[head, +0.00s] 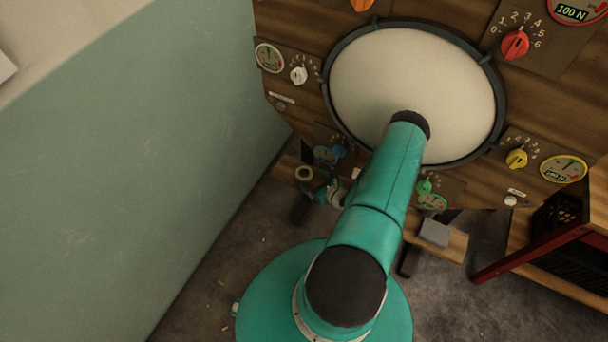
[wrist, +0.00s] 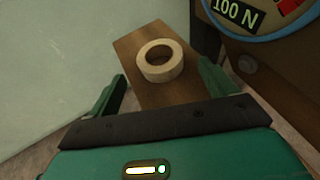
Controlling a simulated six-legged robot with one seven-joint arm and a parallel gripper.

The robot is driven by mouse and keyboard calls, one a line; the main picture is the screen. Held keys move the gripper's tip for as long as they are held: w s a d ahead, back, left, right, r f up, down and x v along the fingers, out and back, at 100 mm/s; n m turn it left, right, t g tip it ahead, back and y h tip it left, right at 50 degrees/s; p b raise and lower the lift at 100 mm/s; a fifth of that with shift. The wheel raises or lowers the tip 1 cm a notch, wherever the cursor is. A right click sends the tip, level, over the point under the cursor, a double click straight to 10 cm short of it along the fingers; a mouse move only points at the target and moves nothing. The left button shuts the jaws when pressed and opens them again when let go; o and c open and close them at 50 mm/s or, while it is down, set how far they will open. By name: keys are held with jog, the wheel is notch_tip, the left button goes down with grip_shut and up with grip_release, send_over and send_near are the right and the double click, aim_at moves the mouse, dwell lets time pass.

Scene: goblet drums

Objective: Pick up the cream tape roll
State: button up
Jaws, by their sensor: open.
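The cream tape roll (wrist: 161,61) lies flat on a brown wooden board (wrist: 122,42) in the wrist view, its round hole facing up. My gripper (wrist: 162,88) is open in the wrist view, with one green finger on each side of the picture. The roll appears between and beyond the fingertips, and nothing is held. In the head view my gripper (head: 331,193) is small and partly hidden by my arm, just right of the roll.
A wooden panel with a large pale drum head (head: 415,90), dials and knobs stands behind my arm. A green wall (head: 120,170) runs along the left. A grey block (head: 435,233) on a small wooden ledge and a dark red-framed rack (head: 550,240) are at right.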

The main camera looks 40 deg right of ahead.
aim_at(308, 177)
jog(key=x, duration=0.4)
jog(key=shift+w+f, duration=0.1)
jog(key=shift+w, duration=0.05)
jog(key=c, duration=1.1)
